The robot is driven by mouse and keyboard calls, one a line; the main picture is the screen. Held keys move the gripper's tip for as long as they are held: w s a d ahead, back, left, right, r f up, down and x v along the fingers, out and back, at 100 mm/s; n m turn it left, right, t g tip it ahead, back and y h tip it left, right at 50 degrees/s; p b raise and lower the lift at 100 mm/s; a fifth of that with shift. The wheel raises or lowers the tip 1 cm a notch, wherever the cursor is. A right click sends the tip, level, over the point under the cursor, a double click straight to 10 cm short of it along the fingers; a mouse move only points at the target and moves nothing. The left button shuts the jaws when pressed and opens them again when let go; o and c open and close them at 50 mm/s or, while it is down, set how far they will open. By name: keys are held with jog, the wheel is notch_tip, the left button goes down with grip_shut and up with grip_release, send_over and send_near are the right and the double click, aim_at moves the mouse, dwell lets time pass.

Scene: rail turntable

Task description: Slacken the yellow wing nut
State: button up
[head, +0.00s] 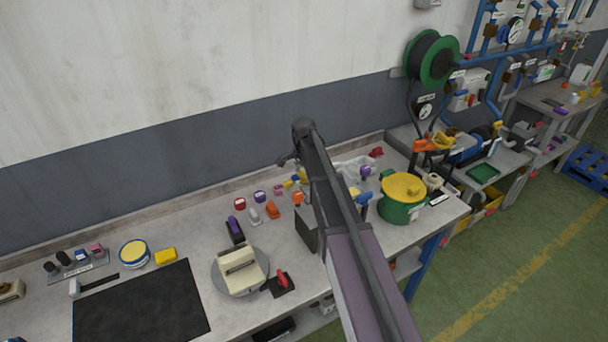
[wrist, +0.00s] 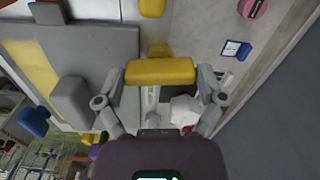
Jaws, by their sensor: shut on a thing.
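In the wrist view the yellow wing nut (wrist: 160,72) shows as a wide yellow bar between my fingertips. My gripper (wrist: 160,78) is shut on it, one finger at each end. Below the bar, a pale shaft and a white faceted piece (wrist: 184,110) show between the fingers. In the head view my arm stretches over the bench and hides most of the gripper and the wing nut.
In the wrist view a grey block (wrist: 70,100), a blue knob (wrist: 33,120) and a blue square piece (wrist: 235,49) lie around the gripper. In the head view a green pot with a yellow lid (head: 403,187) stands right of my arm, and a cream device (head: 240,268) stands left.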

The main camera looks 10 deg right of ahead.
jog(key=n, duration=0.7)
jog(key=shift+n, duration=0.4)
jog(key=n, duration=0.3)
jog(key=shift+n, duration=0.3)
jog(key=n, duration=0.4)
jog(key=o, duration=0.8)
